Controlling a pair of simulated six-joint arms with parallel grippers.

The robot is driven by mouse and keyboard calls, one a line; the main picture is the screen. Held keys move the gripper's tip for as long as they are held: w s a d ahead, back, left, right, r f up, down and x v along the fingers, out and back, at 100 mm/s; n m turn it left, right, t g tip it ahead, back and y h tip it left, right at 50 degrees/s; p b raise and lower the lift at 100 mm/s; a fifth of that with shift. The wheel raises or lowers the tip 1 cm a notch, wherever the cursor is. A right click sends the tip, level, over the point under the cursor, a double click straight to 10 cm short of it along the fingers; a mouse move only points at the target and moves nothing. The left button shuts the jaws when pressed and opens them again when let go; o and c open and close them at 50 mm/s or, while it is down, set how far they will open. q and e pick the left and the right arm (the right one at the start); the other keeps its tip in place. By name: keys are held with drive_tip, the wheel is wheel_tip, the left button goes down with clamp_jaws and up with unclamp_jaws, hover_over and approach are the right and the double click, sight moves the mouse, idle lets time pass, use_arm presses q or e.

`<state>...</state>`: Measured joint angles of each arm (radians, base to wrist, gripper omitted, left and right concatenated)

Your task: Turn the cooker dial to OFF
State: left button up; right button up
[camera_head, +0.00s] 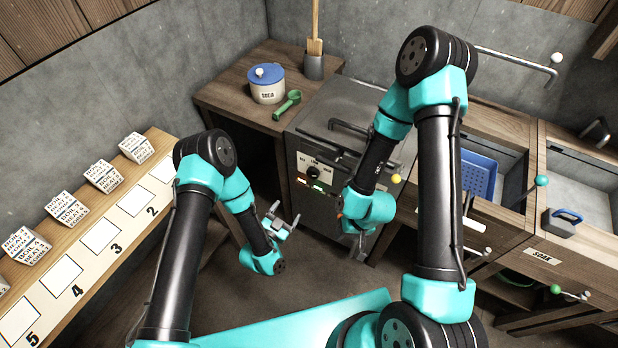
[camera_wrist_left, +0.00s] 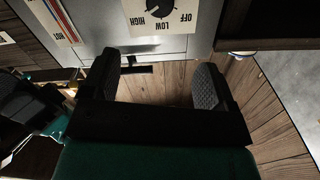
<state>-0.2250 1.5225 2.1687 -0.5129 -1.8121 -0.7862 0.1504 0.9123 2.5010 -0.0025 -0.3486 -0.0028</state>
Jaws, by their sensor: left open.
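The cooker dial (camera_head: 313,172) is a round black knob on the front of the grey metal cooker (camera_head: 340,112). In the left wrist view the dial (camera_wrist_left: 160,8) is cut by the top edge, on a pale plate (camera_wrist_left: 172,24) with OFF, LOW and HIGH printed upside down. I cannot tell where its pointer stands. My left gripper (camera_head: 283,219) is open and empty, below and left of the dial, apart from it. Its two dark finger pads (camera_wrist_left: 156,80) show in the wrist view. My right gripper (camera_head: 361,236) hangs in front of the cooker; its jaws are unclear.
A white pot with a blue lid (camera_head: 267,84) and a green scoop (camera_head: 288,105) are on the wooden counter left of the cooker. A shelf with numbered cards (camera_head: 100,236) runs along the left wall. A blue rack (camera_head: 479,175) and sink basins are at right.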

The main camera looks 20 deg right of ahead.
sight(311, 176)
use_arm(q)
drive_tip(key=x, duration=1.7)
drive_tip(key=shift+w+f, duration=0.1)
drive_tip(key=c, duration=0.9)
